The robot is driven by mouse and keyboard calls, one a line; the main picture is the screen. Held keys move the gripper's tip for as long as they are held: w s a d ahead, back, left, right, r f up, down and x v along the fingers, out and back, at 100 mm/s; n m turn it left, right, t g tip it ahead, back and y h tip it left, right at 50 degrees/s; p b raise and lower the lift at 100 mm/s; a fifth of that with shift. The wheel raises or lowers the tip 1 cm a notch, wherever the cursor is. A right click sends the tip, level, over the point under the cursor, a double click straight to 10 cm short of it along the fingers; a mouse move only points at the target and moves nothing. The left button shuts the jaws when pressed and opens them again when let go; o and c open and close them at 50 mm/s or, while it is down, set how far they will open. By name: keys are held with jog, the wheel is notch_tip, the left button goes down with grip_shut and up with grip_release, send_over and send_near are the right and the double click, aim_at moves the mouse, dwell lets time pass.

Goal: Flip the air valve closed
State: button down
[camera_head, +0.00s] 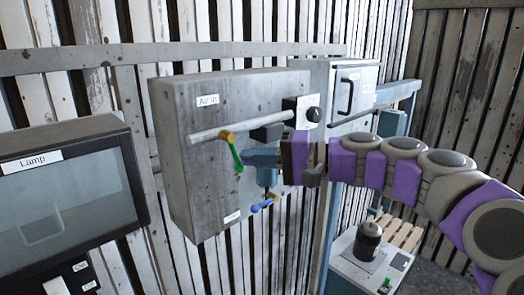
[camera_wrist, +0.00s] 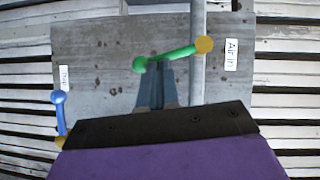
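The air valve has a green lever (camera_head: 236,154) with a yellow pivot (camera_head: 228,138) on the grey pipe beside the "Air In" label (camera_head: 208,101). The lever hangs down, across the pipe rather than along it. In the wrist view the green lever (camera_wrist: 170,55) runs from the yellow pivot (camera_wrist: 204,45) to a rounded end just beyond my fingertips. My gripper (camera_head: 250,157) is close beside the lever's lower end. Its blue-grey fingers (camera_wrist: 155,68) look together, with nothing visible between them. I cannot tell whether they touch the lever.
A blue lever (camera_head: 263,204) sits below on the same grey panel (camera_head: 203,195). A lamp cabinet (camera_head: 70,190) stands at left. A cabinet with a black handle (camera_head: 346,96) is behind my arm. A low white stand (camera_head: 360,268) holds a dark container (camera_head: 367,241) at lower right.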

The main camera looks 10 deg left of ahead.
jog(key=shift+s+a+f+m+y, duration=0.2)
jog(key=shift+m+y, duration=0.1)
jog(key=shift+m, duration=0.15)
jog(key=shift+s+a+f+m+y, duration=0.15)
jog(key=shift+m+y, duration=0.15)
jog(key=shift+m, duration=0.15)
